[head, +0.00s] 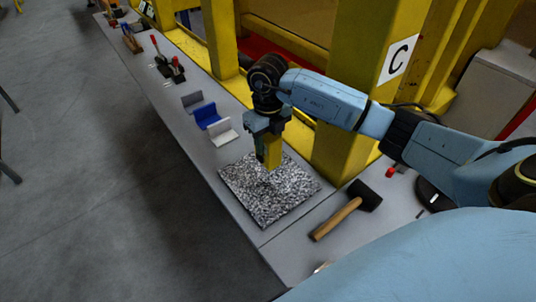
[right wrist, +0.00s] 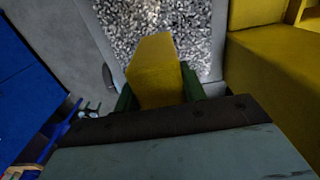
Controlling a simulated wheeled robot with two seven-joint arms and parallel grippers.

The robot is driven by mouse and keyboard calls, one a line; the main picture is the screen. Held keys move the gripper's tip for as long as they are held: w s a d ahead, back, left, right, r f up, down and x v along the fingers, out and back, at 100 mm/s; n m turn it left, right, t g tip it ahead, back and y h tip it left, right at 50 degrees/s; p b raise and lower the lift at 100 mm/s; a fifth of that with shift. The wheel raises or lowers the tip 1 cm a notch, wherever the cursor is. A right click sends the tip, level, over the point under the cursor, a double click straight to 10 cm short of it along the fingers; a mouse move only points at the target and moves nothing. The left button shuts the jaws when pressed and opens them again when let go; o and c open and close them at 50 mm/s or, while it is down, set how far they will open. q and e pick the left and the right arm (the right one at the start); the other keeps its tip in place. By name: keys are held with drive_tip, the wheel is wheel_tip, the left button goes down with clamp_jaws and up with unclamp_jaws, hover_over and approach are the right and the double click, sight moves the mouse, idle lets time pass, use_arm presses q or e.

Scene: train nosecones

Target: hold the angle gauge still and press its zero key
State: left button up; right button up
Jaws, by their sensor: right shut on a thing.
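My right gripper (head: 268,140) is over the speckled plate (head: 240,190), pointing down. It is shut on a yellow block-shaped thing, which I take to be the angle gauge (head: 273,155). In the right wrist view the gauge (right wrist: 155,65) sits between the green fingers of the gripper (right wrist: 158,88), with the speckled plate (right wrist: 195,25) beyond it. I cannot tell whether the gauge's lower end touches the plate. No key or display can be made out on the faces I see. My left gripper is not in view.
A mallet (head: 347,209) lies right of the plate, near a small red thing (head: 390,172). Grey (head: 193,102), blue (head: 208,116) and white (head: 222,132) angled blocks stand further along the bench (head: 150,90). Red-handled clamps (head: 177,68) are beyond. A yellow post (head: 352,90) rises behind.

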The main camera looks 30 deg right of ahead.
sight(268, 161)
drive_tip(key=shift+r, duration=0.25)
wheel_tip(268, 161, down, 6)
drive_tip(key=shift+r, duration=0.25)
drive_tip(key=shift+f+b, duration=0.8)
drive_tip(key=shift+f, duration=0.6)
drive_tip(key=shift+f, duration=0.1)
drive_tip(key=o, duration=1.7)
drive_tip(key=c, duration=1.3)
drive_tip(key=shift+c, duration=0.2)
